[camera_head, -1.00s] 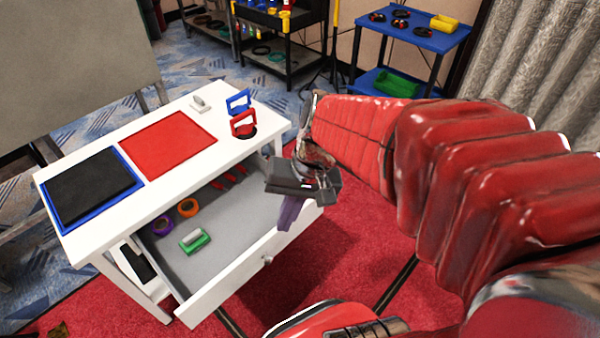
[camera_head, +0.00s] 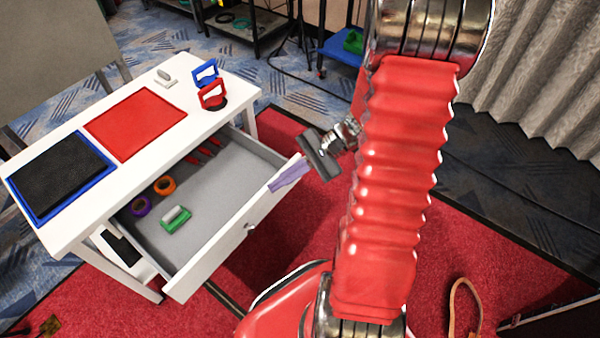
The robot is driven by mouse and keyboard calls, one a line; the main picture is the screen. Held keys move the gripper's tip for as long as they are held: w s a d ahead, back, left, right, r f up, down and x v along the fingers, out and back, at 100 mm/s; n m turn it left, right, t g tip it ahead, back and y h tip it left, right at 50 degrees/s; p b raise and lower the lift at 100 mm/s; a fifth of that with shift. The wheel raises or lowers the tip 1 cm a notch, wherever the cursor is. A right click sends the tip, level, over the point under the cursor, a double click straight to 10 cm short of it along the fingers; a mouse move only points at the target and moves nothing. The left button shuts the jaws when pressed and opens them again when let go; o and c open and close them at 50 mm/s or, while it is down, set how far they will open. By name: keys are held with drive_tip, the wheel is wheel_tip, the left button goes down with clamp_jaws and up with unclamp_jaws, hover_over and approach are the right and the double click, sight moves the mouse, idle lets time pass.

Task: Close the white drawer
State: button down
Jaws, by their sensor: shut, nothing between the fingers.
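The white drawer (camera_head: 205,262) stands pulled out from the white table (camera_head: 140,195). Its round knob (camera_head: 249,226) shows on the middle of the front panel. Inside lie an orange ring (camera_head: 165,185), a purple ring (camera_head: 141,206), a green-and-white tool (camera_head: 176,219) and red-handled tools (camera_head: 205,152). My gripper (camera_head: 271,188) has its pale purple fingers together and empty. They point left and down, overlapping the right end of the drawer's front panel in the picture. I cannot tell whether they touch it.
On the tabletop are a red mat (camera_head: 135,123), a black pad in a blue tray (camera_head: 60,177), and blue (camera_head: 206,73) and red (camera_head: 212,95) handled suction cups. A grey curtain (camera_head: 540,70) hangs at right.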

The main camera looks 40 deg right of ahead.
drive_tip(key=s+d+f+m+t+h, duration=0.3)
drive_tip(key=d+f+m+t+h, duration=0.2)
drive_tip(key=d+f+m+t, duration=0.9)
drive_tip(key=d+f+m, duration=0.3)
drive_tip(key=f, duration=0.2)
drive_tip(key=shift+d+f+m+h, duration=0.2)
drive_tip(key=shift+d+m+h, duration=0.1)
drive_tip(key=shift+d, duration=0.1)
drive_tip(key=shift+w, duration=0.15)
drive_tip(key=x, duration=1.3)
drive_tip(key=shift+w+a, duration=0.15)
drive_tip(key=shift+w, duration=0.25)
